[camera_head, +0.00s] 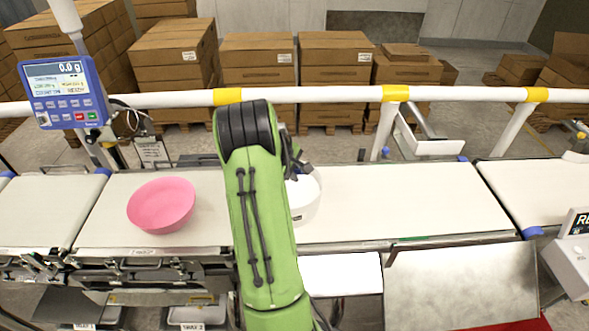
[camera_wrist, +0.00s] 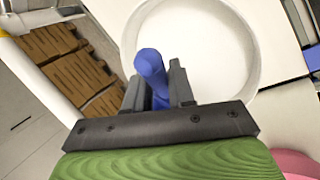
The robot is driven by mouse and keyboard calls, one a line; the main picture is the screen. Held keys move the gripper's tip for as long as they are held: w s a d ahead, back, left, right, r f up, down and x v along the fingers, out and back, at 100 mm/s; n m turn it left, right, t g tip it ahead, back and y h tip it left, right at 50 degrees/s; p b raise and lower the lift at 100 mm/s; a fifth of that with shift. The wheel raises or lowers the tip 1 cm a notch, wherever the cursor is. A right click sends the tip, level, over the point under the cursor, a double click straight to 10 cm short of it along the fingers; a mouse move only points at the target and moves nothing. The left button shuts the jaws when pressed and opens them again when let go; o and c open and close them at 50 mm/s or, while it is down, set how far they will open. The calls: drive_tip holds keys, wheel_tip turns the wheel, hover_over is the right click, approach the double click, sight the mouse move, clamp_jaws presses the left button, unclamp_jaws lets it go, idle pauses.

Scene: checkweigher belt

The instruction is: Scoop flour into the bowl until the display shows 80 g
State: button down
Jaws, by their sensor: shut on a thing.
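The pink bowl (camera_head: 160,206) stands upright on the left part of the middle belt and looks empty. The blue weighing display (camera_head: 65,92) reads 0.0 g. A white round tub (camera_head: 306,205) stands on the belt right of the bowl, partly hidden behind my green arm. In the wrist view the tub's rim (camera_wrist: 255,62) surrounds white flour (camera_wrist: 208,50). My gripper (camera_wrist: 158,88) is shut on a blue handle (camera_wrist: 149,62), apparently the scoop's, over the tub's near-left side. The scoop's bowl cannot be made out. The pink bowl also shows at the wrist view's lower right corner (camera_wrist: 296,163).
A white rail (camera_head: 310,95) with yellow bands runs behind the belt, with stacked cardboard boxes (camera_head: 258,65) beyond it. The belt right of the tub (camera_head: 410,200) is clear. A metal plate (camera_head: 460,285) lies in front of the belt at the right.

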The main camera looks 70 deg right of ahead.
wheel_tip(320, 180, down, 10)
drive_tip(key=b, duration=0.7)
drive_tip(key=shift+s+f, duration=0.1)
drive_tip(key=shift+f, duration=0.15)
drive_tip(key=shift+r, duration=0.1)
idle(0.3)
drive_tip(key=shift+r+p, duration=4.25)
drive_tip(key=shift+r, duration=1.8)
drive_tip(key=shift+f, duration=0.1)
